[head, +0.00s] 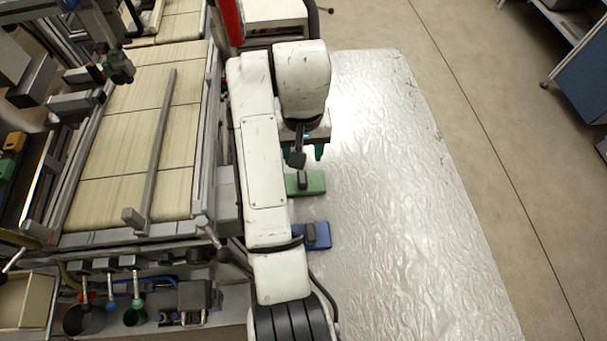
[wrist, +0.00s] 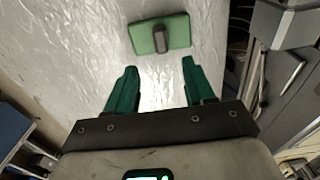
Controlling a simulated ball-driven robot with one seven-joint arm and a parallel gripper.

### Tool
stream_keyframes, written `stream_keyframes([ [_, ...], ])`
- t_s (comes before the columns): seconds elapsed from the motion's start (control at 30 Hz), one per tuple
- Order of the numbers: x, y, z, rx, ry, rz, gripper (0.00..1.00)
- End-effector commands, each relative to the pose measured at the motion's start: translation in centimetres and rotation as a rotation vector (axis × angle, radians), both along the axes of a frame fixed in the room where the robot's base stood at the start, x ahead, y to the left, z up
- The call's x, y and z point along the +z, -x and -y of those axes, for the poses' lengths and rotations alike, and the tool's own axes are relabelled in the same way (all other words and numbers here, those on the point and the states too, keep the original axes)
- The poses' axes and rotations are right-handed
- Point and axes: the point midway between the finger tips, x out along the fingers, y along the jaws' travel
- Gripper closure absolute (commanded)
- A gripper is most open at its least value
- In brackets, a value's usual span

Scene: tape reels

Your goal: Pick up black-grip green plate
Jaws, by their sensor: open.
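The green plate (head: 312,185) with a black grip (head: 303,181) lies on the foil-like surface, partly hidden by my arm in the head view. In the wrist view the whole green plate (wrist: 176,31) shows near the top, its dark grip (wrist: 159,40) standing on its middle. My gripper (wrist: 158,63) has two teal fingers spread wide apart with nothing between them. The plate is beyond the fingertips in the wrist view, apart from them. In the head view my gripper (head: 303,153) shows just above the plate in the picture, mostly hidden under my arm.
A blue plate (head: 322,236) with a dark grip lies below the green one in the head view, close to my arm. A conveyor machine (head: 130,150) stands along the left. The silvery surface (head: 400,200) is clear to the right.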

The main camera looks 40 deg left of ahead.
Motion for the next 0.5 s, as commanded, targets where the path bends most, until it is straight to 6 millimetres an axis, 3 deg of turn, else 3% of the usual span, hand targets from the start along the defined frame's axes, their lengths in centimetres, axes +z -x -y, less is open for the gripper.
stream_keyframes([
  [0.03, -1.5, 0.0, 0.1, 0.0, 0.003, -0.001, 0.47],
  [0.5, -5.8, 0.4, 0.2, 0.0, 0.005, -0.003, 0.47],
])
